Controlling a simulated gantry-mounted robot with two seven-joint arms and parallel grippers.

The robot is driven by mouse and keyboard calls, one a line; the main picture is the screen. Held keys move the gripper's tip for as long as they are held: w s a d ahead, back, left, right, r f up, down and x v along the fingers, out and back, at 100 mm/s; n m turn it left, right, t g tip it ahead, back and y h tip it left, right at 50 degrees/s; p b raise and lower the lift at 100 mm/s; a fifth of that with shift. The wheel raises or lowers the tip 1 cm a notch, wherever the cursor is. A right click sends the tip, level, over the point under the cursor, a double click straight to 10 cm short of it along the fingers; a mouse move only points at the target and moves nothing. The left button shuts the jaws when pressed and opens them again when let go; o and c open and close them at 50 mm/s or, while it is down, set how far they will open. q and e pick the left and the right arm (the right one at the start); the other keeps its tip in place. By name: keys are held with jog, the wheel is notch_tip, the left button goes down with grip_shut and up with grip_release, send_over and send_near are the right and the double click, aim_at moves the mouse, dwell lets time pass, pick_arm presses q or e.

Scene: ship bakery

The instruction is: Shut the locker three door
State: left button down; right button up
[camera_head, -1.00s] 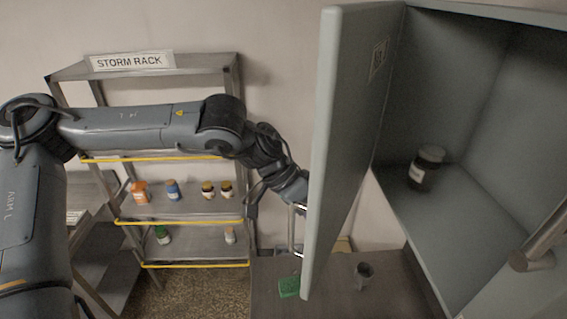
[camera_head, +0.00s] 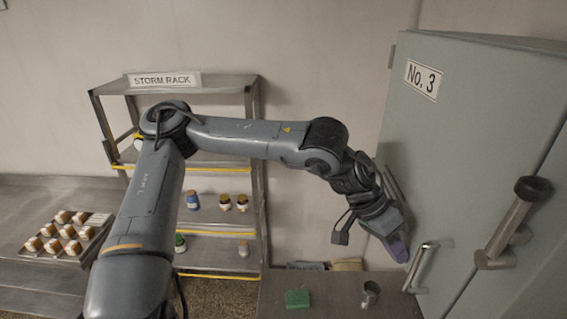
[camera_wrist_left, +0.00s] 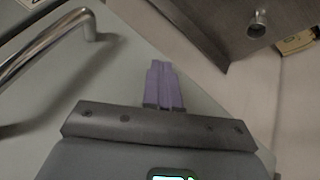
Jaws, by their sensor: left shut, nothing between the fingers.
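The grey-green locker door marked No. 3 (camera_head: 465,130) shows its outer face at the right of the head view. The locker's inside is hidden behind it; I cannot tell whether the door sits fully flush. Its silver bar handle (camera_head: 421,268) is low on the face and also shows at the upper left of the wrist view (camera_wrist_left: 45,45). My left gripper (camera_head: 397,250), with purple fingers, is shut and empty. It is just left of the handle, close to the door face; contact is unclear. The fingers also show in the wrist view (camera_wrist_left: 164,85). My right gripper is out of view.
A thick latch lever (camera_head: 512,222) with a dark knob juts out at the right. A counter below holds a green block (camera_head: 297,299) and a metal cup (camera_head: 370,294). The storm rack (camera_head: 195,82) with bottles stands behind my left arm, and a tray of jars (camera_head: 88,243) lies at left.

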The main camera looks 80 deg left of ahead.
pick_arm(q)
jog(key=shift+w+a+f, duration=0.2)
jog(key=shift+w+f, duration=0.1)
dwell(0.4)
